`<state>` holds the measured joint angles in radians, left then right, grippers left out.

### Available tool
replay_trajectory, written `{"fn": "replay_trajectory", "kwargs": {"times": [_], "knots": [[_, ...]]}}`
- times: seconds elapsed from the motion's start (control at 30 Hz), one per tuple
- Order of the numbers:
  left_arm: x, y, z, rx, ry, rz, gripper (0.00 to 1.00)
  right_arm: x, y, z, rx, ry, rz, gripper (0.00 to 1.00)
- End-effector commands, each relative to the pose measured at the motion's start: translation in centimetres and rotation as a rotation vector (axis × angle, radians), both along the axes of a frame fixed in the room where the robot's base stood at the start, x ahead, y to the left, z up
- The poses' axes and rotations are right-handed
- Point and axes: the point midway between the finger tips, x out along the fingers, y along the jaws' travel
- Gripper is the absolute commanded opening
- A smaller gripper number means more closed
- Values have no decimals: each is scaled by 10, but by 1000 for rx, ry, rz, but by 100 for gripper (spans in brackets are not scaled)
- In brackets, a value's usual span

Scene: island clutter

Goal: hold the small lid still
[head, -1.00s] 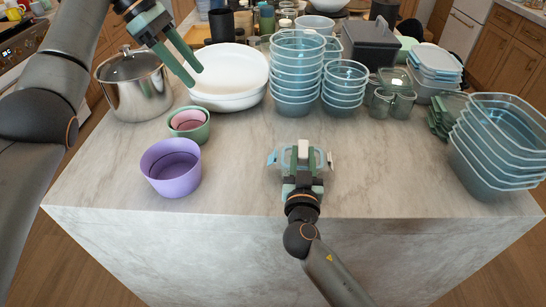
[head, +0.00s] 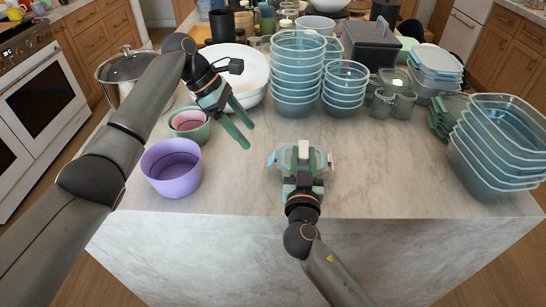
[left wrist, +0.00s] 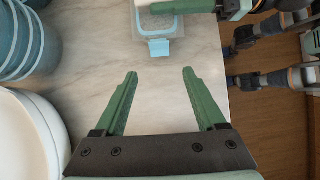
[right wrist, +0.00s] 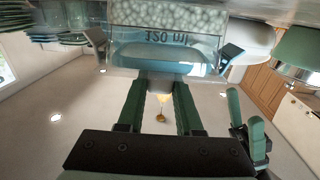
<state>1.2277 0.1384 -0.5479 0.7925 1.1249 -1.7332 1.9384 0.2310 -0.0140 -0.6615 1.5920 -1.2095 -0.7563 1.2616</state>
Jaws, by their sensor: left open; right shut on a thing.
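The small lid (right wrist: 165,57) is light blue and see-through, with side clips, and seems to sit on a small clear container (right wrist: 165,17) with pale speckled contents. Its clip shows in the left wrist view (left wrist: 159,47). In the head view, my right gripper (head: 303,165) largely hides the lid (head: 273,158). My right gripper's fingers (right wrist: 158,88) are shut on the lid's near edge. My left gripper (head: 249,137) is open and empty above the counter, left of the lid. In its wrist view, its spread fingers (left wrist: 160,73) point toward the lid's clip.
A purple bowl (head: 172,180) and a green bowl (head: 203,133) stand at left. Stacked blue containers (head: 298,75) stand behind, and larger ones (head: 490,165) at right. The counter (head: 390,170) is bare right of the lid.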

Motion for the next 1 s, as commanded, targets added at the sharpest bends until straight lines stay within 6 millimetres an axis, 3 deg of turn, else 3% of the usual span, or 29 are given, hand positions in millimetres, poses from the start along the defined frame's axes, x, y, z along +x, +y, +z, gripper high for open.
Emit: {"fn": "replay_trajectory", "kwargs": {"times": [0.6, 1.0], "knots": [[-3, -39, -65, -2, 2, 0, 72, 0, 0, -3, -1, 5, -1, 0], [-3, -47, -78, -1, 0, 0, 72, 0, 0, -3, -1, 5, -1, 0]]}}
